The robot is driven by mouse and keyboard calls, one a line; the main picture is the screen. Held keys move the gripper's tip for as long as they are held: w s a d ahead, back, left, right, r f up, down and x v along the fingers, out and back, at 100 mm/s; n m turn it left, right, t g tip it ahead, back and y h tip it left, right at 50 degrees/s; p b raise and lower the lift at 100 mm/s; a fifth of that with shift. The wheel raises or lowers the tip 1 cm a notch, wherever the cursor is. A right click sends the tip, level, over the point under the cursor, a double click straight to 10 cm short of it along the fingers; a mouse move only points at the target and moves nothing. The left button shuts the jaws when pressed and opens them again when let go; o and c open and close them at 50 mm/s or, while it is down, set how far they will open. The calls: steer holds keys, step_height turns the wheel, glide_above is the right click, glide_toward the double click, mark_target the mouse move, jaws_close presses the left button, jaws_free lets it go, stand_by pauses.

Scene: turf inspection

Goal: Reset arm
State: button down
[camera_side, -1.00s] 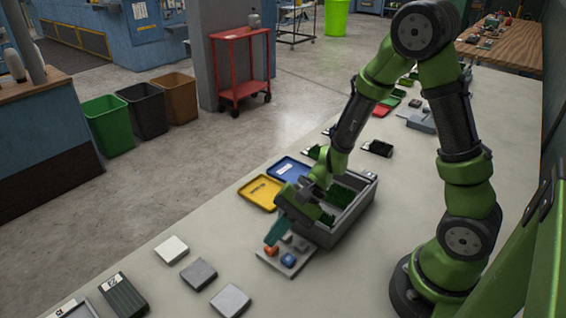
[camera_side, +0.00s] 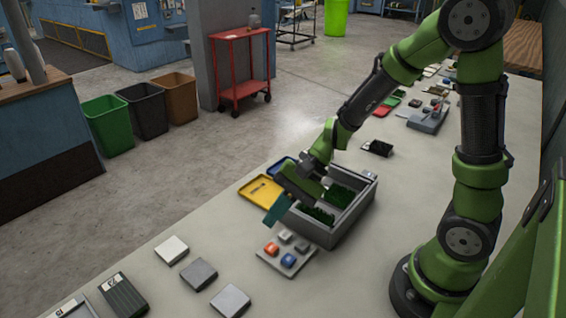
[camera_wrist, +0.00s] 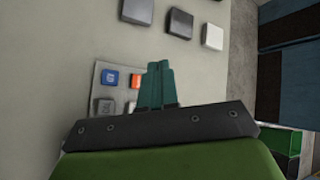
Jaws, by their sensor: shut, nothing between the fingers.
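My gripper (camera_side: 276,209) is shut and empty, raised above the table beside the grey box. Its teal fingers also show pressed together in the wrist view (camera_wrist: 159,85). The grey box (camera_side: 335,237) holds green turf pieces (camera_side: 340,195) in its compartments, and my gripper hides part of it. A small plate (camera_side: 272,260) with several buttons, among them an orange one (camera_side: 271,248) and a blue one (camera_side: 288,260), lies in front of the box. In the wrist view the orange button (camera_wrist: 135,81) is just left of the fingers.
A yellow tray (camera_side: 258,194) and a blue tray (camera_side: 277,168), partly hidden, lie left of the box. White, dark grey and light grey blocks (camera_side: 172,250) (camera_side: 199,274) (camera_side: 230,300) lie on the near table. Clear table surrounds the plate. Several bins stand on the floor.

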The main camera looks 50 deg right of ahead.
steer(key=shift+r, duration=0.1)
steer(key=shift+s+d+f, duration=0.1)
steer(key=shift+s+f, duration=0.1)
steer(key=shift+s, duration=0.05)
steer(key=s+d+r+n+t+h, duration=0.2)
steer(key=s+d+r+n+h, duration=0.1)
steer(key=r, duration=0.4)
steer(key=s+d+r+n+t+h, duration=0.2)
steer(key=s+d+r+n+h, duration=0.1)
steer(key=r, duration=0.5)
steer(key=s+d+n, duration=0.1)
steer(key=s+n, duration=0.1)
steer(key=shift+n+h, duration=0.3)
